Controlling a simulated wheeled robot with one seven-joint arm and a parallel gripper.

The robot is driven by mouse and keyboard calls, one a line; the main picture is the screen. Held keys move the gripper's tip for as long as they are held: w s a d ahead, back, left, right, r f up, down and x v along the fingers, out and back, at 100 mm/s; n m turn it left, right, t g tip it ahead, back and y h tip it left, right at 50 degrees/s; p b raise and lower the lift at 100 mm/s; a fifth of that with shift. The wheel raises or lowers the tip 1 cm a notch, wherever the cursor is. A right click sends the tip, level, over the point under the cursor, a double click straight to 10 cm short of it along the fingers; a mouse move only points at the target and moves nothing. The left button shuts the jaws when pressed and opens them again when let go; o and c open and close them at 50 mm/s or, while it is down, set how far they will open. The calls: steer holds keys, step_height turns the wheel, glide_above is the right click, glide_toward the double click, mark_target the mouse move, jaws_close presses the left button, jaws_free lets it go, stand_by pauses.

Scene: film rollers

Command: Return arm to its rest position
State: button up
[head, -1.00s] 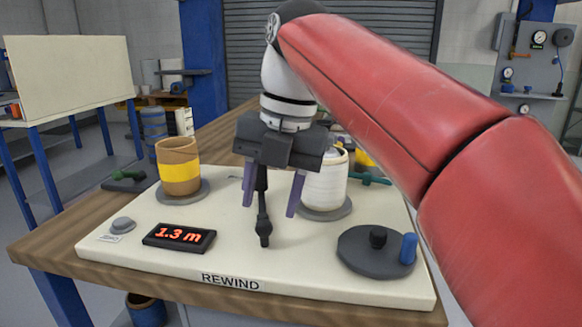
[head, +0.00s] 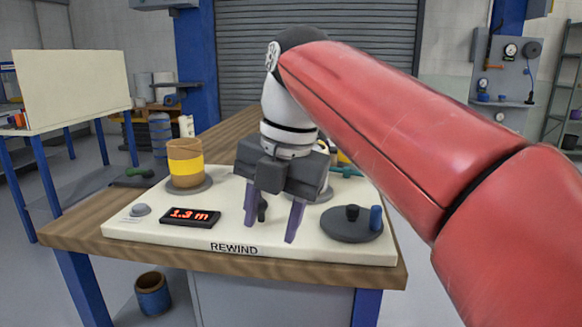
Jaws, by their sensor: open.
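My gripper (head: 270,223) hangs pointing down in front of the cream rewind board (head: 225,232), its two purple fingers apart with nothing held between them. My red arm comes in from the right side. Behind the fingers a dark upright lever (head: 262,212) is partly visible. A brown roll with a yellow band (head: 185,166) stands on a grey disc at the board's left. A white roll is mostly hidden behind my gripper. The display (head: 190,216) reads 1.3 m.
The board lies on a wooden bench (head: 120,255) with blue legs. A dark crank disc with a blue handle (head: 376,217) is at the board's right. A blue roll (head: 152,293) sits low under the bench. A cream panel stands on a table (head: 75,90) at left.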

steer(key=s+d+f+m+t, duration=0.1)
steer(key=s+d+f+m, duration=0.2)
steer(key=d+f+m, duration=0.3)
steer(key=s+d+f+m+t+h, duration=0.1)
steer(key=d+f+m, duration=0.5)
steer(key=m, duration=0.9)
steer(key=s+d+f+m+t+h, duration=0.1)
steer(key=s+d+f+m+t, duration=0.1)
steer(key=s+d+f+m, duration=0.4)
step_height(320, 180, down, 4)
steer(key=m, duration=0.5)
steer(key=shift+t, duration=0.4)
steer(key=shift+s+r, duration=0.1)
steer(key=shift+r, duration=0.05)
